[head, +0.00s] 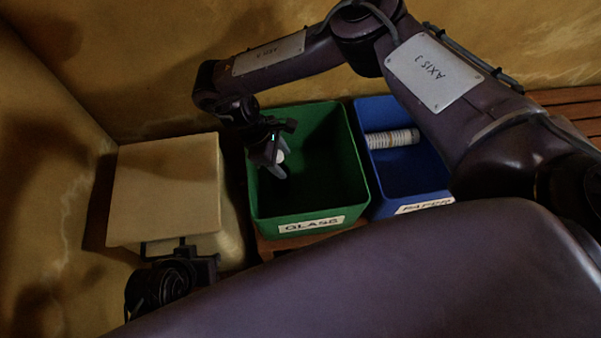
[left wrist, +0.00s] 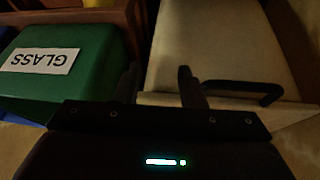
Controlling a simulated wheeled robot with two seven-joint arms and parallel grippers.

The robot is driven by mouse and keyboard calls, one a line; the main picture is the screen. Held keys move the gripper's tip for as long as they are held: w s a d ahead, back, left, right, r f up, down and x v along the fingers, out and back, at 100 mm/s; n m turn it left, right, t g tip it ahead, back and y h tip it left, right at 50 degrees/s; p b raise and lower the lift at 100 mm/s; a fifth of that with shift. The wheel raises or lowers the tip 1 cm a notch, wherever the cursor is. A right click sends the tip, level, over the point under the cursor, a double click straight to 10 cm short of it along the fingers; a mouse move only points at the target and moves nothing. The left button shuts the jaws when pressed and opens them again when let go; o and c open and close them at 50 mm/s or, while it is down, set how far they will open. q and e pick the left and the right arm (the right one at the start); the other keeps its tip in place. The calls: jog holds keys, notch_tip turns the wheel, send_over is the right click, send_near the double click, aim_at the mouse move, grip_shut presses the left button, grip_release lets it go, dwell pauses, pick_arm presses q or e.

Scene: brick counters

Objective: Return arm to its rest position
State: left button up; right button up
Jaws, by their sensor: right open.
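My right arm comes in from the right and arches over the bins. Its gripper (head: 272,165) points down inside the left part of the green GLASS bin (head: 312,213), with its jaws open. A small pale round spot (head: 280,156) shows by its fingers; I cannot tell what it is. My left gripper (head: 183,250) is low at the front of a cream box (head: 165,190). In the left wrist view its two fingers (left wrist: 157,85) stand apart with nothing between them, beside the box's dark handle (left wrist: 245,95).
A blue bin (head: 415,180) labelled as paper stands right of the green bin, with a pale ribbed cylinder (head: 393,138) inside at its back. Mottled yellow walls (head: 130,60) close in the back and left. Wooden slats (head: 570,105) lie at the right.

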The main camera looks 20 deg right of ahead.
jog(key=p+v, duration=0.2)
jog(key=v, duration=0.5)
jog(key=shift+d, duration=0.1)
pick_arm(q)
jog(key=shift+s+a+r+g+y, duration=0.15)
jog(key=shift+a+r+g, duration=0.05)
jog(key=shift+a+r, duration=0.2)
jog(key=shift+s+a+r+g+y, duration=0.15)
jog(key=shift+a+r+g, duration=0.1)
jog(key=shift+r, duration=0.15)
pick_arm(e)
jog(key=shift+w+r, duration=0.1)
jog(key=shift+r, duration=0.35)
pick_arm(q)
jog(key=shift+p, duration=0.3)
pick_arm(e)
jog(key=shift+a, duration=0.2)
